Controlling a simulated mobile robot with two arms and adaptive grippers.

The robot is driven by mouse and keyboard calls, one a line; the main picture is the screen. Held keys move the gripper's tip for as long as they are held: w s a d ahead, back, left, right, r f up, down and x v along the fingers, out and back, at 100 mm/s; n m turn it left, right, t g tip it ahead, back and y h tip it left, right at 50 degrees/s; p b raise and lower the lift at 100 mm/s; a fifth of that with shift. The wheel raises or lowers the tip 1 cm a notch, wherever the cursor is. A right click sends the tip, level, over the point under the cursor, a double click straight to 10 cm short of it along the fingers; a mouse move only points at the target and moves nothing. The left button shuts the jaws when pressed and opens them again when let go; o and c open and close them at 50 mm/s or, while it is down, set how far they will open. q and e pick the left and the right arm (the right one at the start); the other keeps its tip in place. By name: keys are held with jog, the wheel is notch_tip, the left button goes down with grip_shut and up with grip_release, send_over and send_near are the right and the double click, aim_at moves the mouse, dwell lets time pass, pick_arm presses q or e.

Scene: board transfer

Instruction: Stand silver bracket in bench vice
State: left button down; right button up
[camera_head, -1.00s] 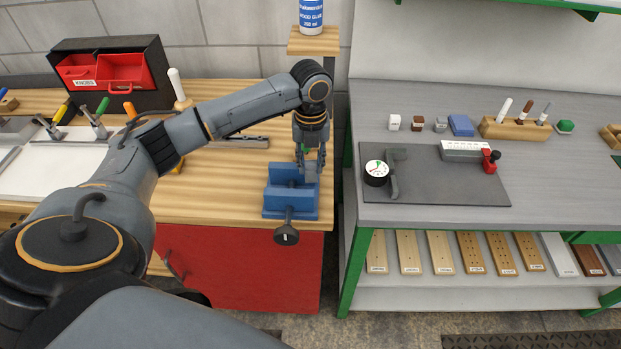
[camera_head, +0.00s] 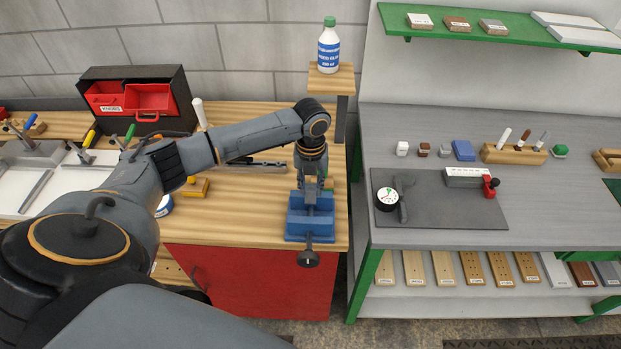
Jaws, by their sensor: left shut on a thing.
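The blue bench vice (camera_head: 310,225) stands at the front right corner of the wooden bench, with its dark screw handle facing me. My left gripper (camera_head: 311,186) points down right above the vice and is shut on a small grey piece, the silver bracket (camera_head: 311,196). The bracket is mostly hidden by the fingers and is at the height of the vice jaws. I cannot tell whether it touches the jaws or how upright it stands. My right gripper is not in view.
A glue bottle (camera_head: 328,47) stands on a small wooden shelf (camera_head: 331,80) behind the vice. A black case with red bins (camera_head: 151,98) is at the back left. A grey workbench (camera_head: 450,120) with a dark mat (camera_head: 440,210) is on the right, across a narrow gap.

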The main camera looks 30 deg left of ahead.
pick_arm(q)
jog(key=shift+r+p, duration=0.15)
jog(key=shift+p, duration=0.25)
jog(key=b, duration=0.5)
send_over(311, 214)
jog(key=shift+f, duration=3.9)
jog(key=shift+f+b, duration=0.3)
jog(key=shift+f, duration=0.75)
jog(key=c, duration=1)
grip_release()
jog(key=shift+r, duration=0.15)
notch_tip(311, 214, up, 12)
jog(key=shift+f, duration=0.1)
